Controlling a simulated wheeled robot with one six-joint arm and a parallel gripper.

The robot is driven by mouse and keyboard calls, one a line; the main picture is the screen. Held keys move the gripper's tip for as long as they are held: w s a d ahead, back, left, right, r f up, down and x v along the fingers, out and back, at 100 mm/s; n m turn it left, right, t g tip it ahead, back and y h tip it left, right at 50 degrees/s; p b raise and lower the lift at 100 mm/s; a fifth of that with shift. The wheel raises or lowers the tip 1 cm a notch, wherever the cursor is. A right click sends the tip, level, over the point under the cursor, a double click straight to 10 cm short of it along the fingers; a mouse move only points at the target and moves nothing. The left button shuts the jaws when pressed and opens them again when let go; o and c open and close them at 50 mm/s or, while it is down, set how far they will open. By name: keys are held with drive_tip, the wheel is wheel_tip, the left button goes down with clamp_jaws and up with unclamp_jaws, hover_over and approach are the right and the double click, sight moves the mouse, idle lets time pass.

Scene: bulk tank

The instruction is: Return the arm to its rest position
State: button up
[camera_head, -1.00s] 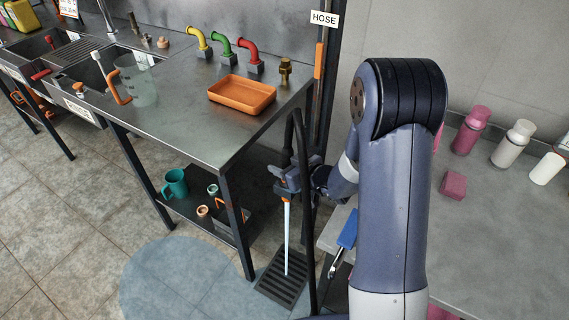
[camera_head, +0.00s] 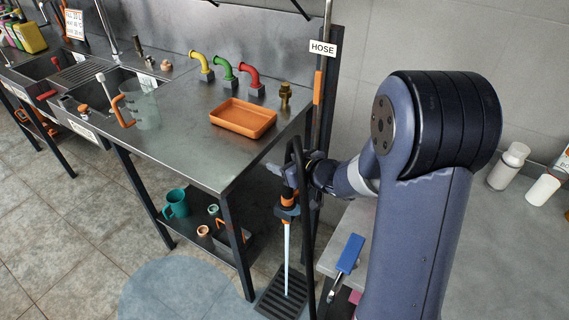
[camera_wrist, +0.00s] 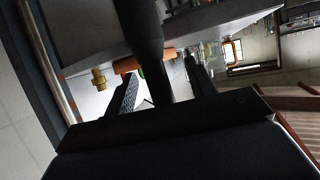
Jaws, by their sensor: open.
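My gripper (camera_head: 278,168) is beside the black hose (camera_head: 300,235) at the bench's right front corner. Its fingers are open; in the wrist view my gripper (camera_wrist: 163,88) has a dark, thick tube-like shape between its fingers. I cannot tell whether they touch it. An orange-and-dark spray nozzle (camera_head: 288,200) hangs upright just below my gripper, and a pale stream (camera_head: 286,245) runs down from it to the floor grate (camera_head: 283,297). My arm reaches in from the right, bent, with its elbow high in front of the right-hand table.
A steel bench (camera_head: 190,135) carries an orange tray (camera_head: 243,118) and coloured pipe elbows. A post with a HOSE sign (camera_head: 323,48) stands behind my gripper. A grey table (camera_head: 500,240) with bottles (camera_head: 508,166) and a blue-handled tool (camera_head: 350,254) is close under my arm. Open floor lies left.

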drive_tip(key=shift+f, duration=0.1)
wheel_tip(320, 180, down, 10)
drive_tip(key=shift+r+b, duration=0.1)
drive_tip(key=shift+b, duration=1.1)
drive_tip(key=shift+r+p, duration=0.5)
drive_tip(key=shift+f, duration=0.15)
